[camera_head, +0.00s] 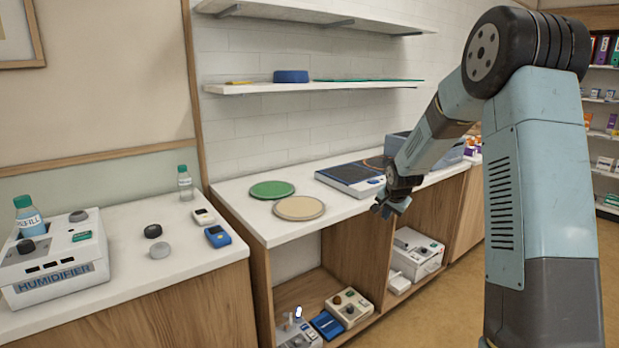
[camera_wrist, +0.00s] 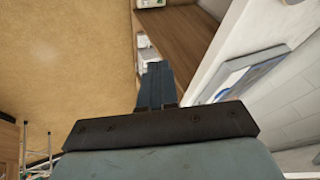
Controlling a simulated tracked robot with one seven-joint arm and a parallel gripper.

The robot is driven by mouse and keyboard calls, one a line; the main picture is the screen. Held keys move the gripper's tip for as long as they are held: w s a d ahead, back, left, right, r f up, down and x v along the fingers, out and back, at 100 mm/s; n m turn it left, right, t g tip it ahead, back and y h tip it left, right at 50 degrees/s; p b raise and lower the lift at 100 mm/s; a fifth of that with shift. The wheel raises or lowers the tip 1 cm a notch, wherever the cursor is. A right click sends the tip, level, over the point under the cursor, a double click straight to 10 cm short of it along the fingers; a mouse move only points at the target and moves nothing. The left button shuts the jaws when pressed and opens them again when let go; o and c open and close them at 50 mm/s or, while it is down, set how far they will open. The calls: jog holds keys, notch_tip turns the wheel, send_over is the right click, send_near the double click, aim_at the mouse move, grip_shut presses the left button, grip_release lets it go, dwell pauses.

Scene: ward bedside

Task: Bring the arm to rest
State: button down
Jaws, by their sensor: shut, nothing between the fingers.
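My gripper (camera_head: 391,205) is at the end of my arm, in front of the counter's edge in the head view, near the blue and white flat device. In the wrist view my gripper (camera_wrist: 157,68) shows its fingers together, shut and empty. Beyond them are the floor (camera_wrist: 70,60) and the wooden cabinet (camera_wrist: 190,35). My arm is raised and bent at the elbow on the right side of the head view. Nothing is seen touching the gripper.
The counter (camera_head: 240,205) holds a green disc (camera_head: 272,189), a beige disc (camera_head: 299,208) and the flat device (camera_head: 350,178). A humidifier (camera_head: 55,265) stands at left. Boxes sit in the cabinet below, including a white one (camera_head: 417,254). The floor (camera_head: 450,300) in front is clear.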

jog(key=s+a+r+n+h, duration=0.1)
jog(key=s+r+n, duration=0.1)
jog(key=s+r, duration=0.8)
jog(key=s+r+n, duration=0.2)
jog(key=s+r, duration=0.6)
jog(key=s, duration=0.4)
jog(key=s+r+n, duration=0.1)
jog(key=s+n, duration=0.3)
jog(key=s, duration=2)
jog(key=shift+a+r+g+y, duration=0.3)
jog(key=shift+a+r+y, duration=0.05)
jog(key=shift+a+y, duration=0.05)
